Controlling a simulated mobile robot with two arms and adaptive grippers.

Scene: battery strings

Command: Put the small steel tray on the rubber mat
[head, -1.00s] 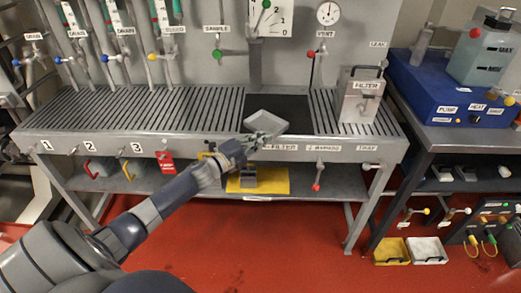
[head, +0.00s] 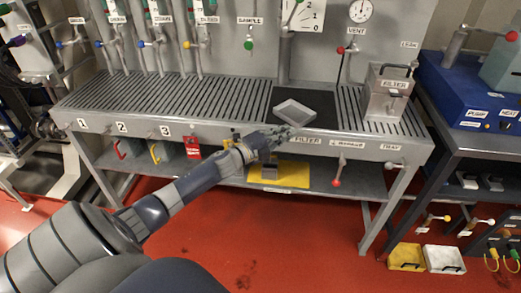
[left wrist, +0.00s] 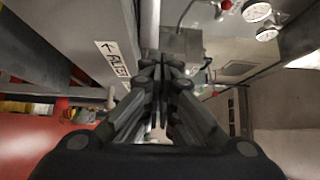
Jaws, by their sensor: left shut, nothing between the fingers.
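The small steel tray (head: 294,112), a shallow light-grey square dish, sits over the front part of the black rubber mat (head: 322,102) in the head view. It appears to rest on the mat, though its near edge is close to my fingers. My left gripper (head: 292,133) is shut and empty at the bench's front edge, just below the tray's near side. I cannot tell whether the fingers touch the tray. In the left wrist view the shut fingers (left wrist: 160,78) show, with no tray clearly visible. My right gripper is not in view.
A steel filter box (head: 386,98) stands right of the mat. The slatted bench top (head: 180,105) to the left is free. A yellow mat (head: 290,175) with a small block lies on the shelf below. Valves and a gauge (head: 360,11) line the back.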

